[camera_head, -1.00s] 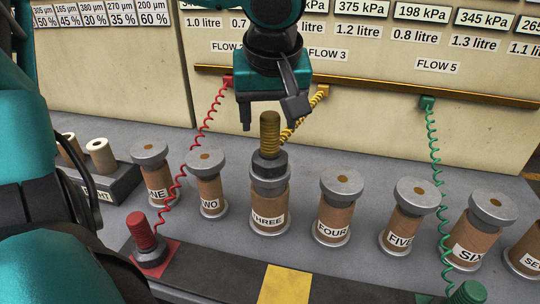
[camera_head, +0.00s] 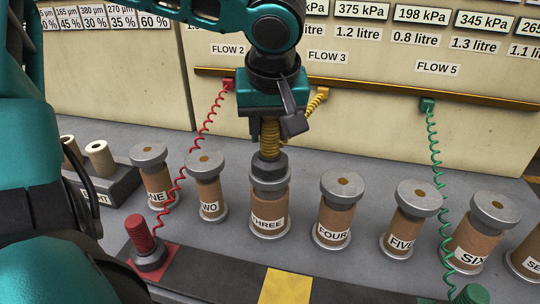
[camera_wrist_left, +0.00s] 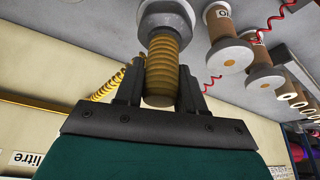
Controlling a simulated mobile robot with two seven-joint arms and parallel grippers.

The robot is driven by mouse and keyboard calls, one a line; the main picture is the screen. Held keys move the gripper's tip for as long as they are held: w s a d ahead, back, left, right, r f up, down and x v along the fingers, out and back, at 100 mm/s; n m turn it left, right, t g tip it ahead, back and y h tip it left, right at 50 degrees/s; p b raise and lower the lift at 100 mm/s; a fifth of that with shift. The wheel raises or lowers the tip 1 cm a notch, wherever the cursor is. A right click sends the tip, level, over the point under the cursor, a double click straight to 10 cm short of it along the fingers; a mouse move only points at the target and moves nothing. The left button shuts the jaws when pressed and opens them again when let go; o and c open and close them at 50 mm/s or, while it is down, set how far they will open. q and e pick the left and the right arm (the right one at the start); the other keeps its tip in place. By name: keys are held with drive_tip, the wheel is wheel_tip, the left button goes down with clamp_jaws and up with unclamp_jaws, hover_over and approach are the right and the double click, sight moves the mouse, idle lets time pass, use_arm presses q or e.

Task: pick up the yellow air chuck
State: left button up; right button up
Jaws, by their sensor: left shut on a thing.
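The yellow air chuck (camera_head: 270,139) stands upright on top of the roll labelled THREE (camera_head: 268,211), with its dark nut-shaped base on the roll's grey flange. My left gripper (camera_head: 270,132) comes down from above and is shut on the chuck's ribbed yellow grip. In the left wrist view the yellow chuck (camera_wrist_left: 162,70) sits between the two dark fingers (camera_wrist_left: 160,85). A coiled yellow hose (camera_head: 307,107) runs from behind the gripper to a yellow fitting on the rail. My right gripper is not in view.
Rolls TWO (camera_head: 207,187) and FOUR (camera_head: 337,209) stand close on either side. A red chuck (camera_head: 143,238) stands front left, its coiled red hose (camera_head: 183,165) passing rolls ONE and TWO. A green hose (camera_head: 438,170) hangs at right. A yellow patch (camera_head: 286,287) lies in front.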

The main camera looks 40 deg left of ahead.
use_arm(q)
drive_tip(key=shift+r, duration=0.1)
clamp_jaws()
